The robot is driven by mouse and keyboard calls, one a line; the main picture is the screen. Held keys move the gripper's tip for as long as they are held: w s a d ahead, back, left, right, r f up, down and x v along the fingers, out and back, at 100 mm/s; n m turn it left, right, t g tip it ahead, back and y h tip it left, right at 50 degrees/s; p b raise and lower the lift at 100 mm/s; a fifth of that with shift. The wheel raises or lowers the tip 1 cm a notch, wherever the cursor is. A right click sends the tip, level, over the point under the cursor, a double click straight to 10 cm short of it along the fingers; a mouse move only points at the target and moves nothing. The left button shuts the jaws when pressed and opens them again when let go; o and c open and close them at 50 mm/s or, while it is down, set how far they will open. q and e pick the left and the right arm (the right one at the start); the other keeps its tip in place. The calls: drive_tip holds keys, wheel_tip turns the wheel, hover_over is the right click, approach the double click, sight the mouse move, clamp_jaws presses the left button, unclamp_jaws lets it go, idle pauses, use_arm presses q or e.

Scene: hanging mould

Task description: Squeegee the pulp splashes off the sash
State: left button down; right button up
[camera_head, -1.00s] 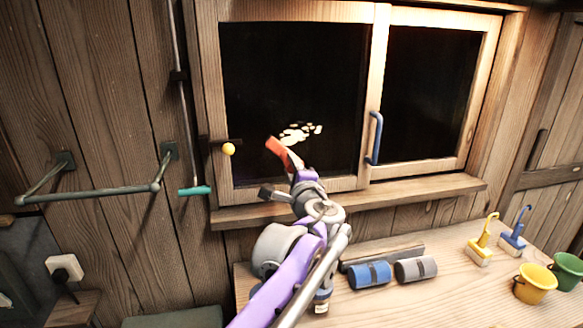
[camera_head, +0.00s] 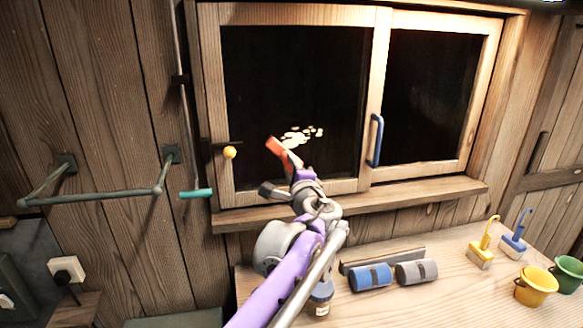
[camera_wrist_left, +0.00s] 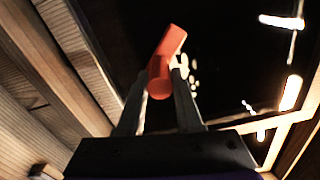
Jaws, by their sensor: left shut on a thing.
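Cream pulp splashes (camera_head: 300,135) lie in a cluster on the dark glass of the left window sash (camera_head: 210,100). They also show in part in the left wrist view (camera_wrist_left: 190,72), just right of the squeegee. My left gripper (camera_head: 292,168) is shut on a red squeegee (camera_head: 277,147). In the left wrist view the squeegee (camera_wrist_left: 165,58) stands up between the two fingers (camera_wrist_left: 160,85). Its head is just left of and below the splashes in the head view. I cannot tell whether it touches the glass. My right gripper is not in view.
A blue handle (camera_head: 375,140) stands on the sash's right side, and a yellow knob (camera_head: 229,152) at its left. The sill (camera_head: 420,193) runs below. The bench (camera_head: 420,300) holds blue (camera_head: 370,275) and grey (camera_head: 416,272) rolls, brushes and buckets (camera_head: 535,285).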

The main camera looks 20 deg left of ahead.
use_arm(q)
drive_tip(key=shift+w+d+r+p, duration=0.7)
drive_tip(key=shift+w+d+p, duration=0.4)
drive_tip(key=shift+w+d, duration=2.9)
drive_tip(key=shift+s+a, duration=4)
drive_tip(key=shift+a, duration=0.05)
drive_tip(key=shift+r, duration=0.6)
drive_tip(key=w+d, duration=0.7)
drive_tip(key=d, duration=0.2)
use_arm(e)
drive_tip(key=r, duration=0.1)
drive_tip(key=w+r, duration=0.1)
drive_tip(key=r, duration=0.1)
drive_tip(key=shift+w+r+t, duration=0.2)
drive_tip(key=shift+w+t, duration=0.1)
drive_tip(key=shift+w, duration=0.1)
